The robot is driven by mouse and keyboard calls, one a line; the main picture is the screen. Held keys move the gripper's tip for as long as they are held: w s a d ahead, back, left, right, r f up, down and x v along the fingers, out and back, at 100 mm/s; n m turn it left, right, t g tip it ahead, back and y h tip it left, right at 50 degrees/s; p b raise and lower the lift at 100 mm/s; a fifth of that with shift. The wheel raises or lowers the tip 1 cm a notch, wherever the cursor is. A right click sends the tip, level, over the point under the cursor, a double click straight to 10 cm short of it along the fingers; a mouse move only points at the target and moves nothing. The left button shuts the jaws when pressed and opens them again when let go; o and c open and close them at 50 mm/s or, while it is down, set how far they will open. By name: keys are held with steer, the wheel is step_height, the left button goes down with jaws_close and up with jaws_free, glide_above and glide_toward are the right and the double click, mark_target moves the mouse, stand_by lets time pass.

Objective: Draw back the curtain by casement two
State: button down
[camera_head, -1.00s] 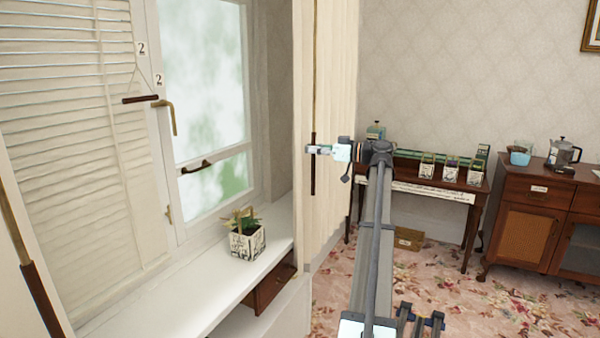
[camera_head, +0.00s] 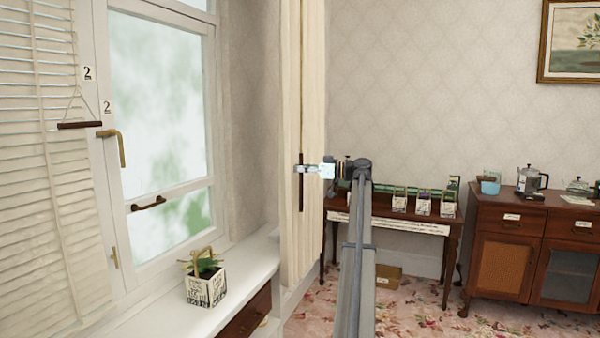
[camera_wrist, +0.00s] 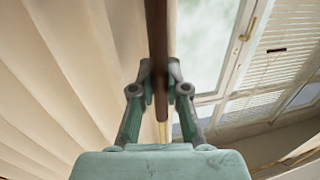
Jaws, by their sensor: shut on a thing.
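The cream curtain (camera_head: 290,235) hangs in a narrow bunch at the right side of casement two (camera_head: 160,110), whose frosted pane is uncovered. A dark draw wand (camera_head: 301,195) hangs along the curtain's face. My gripper (camera_head: 302,168) is shut on the wand at about its upper part. In the wrist view the wand (camera_wrist: 157,40) runs upright between my fingertips (camera_wrist: 160,75), with the curtain's folds (camera_wrist: 65,70) at left and the window at right. Labels marked 2 (camera_head: 107,107) are on the frame and by the blind.
A slatted blind (camera_head: 35,150) covers the left window part. A potted plant (camera_head: 205,280) stands on the white sill (camera_head: 255,258). Behind my arm are a dark wooden table (camera_head: 380,207) with several small boxes and a cabinet (camera_head: 530,250). Patterned carpet is open between.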

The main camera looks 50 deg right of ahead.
steer(key=c, duration=1.2)
jaws_free()
steer(key=shift+o, duration=0.2)
steer(key=v, duration=1.2)
